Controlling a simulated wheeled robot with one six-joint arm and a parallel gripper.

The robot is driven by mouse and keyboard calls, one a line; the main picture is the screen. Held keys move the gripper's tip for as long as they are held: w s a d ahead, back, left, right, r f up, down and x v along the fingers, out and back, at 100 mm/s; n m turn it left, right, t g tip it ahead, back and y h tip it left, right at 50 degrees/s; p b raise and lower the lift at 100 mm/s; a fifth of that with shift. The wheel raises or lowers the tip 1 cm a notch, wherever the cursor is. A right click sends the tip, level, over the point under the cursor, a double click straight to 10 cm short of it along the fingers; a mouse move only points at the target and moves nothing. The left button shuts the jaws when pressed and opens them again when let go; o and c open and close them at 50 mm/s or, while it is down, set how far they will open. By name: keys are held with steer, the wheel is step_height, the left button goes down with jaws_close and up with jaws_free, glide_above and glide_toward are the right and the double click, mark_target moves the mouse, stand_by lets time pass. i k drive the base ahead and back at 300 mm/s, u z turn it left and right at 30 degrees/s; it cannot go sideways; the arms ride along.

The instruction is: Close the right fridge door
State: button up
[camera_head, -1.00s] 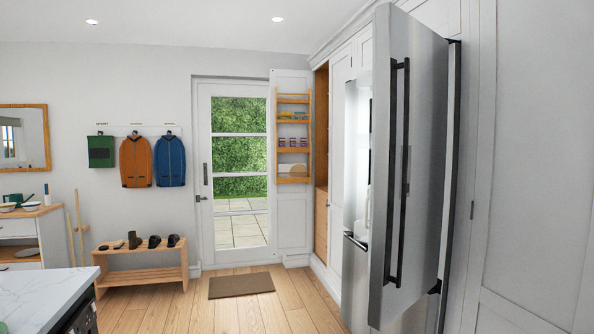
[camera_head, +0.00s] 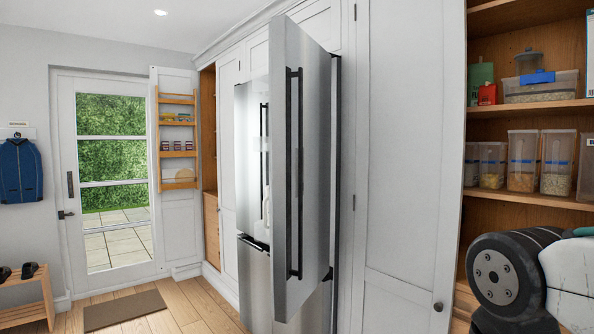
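The right fridge door (camera_head: 312,180) is a tall stainless steel door with a long black vertical handle (camera_head: 294,170). It stands open, swung well out from the fridge, its hinge side at the right. The left fridge door (camera_head: 252,160) looks shut, with the steel freezer drawer (camera_head: 254,285) below it. The open door hides most of the fridge inside. A dark, rounded part of my arm shows at the lower right, well right of the door. My gripper is not in view.
A tall white cabinet (camera_head: 400,180) stands right of the fridge. Further right, an open pantry holds shelves (camera_head: 545,107) with food containers. At left are a glass door (camera_head: 115,165), a door rack (camera_head: 177,140), a mat (camera_head: 125,310) and a shoe bench (camera_head: 28,312). Floor between mat and fridge is clear.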

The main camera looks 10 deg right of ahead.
mark_target(299, 94)
steer(key=z, duration=0.05)
steer(key=i, duration=1.4)
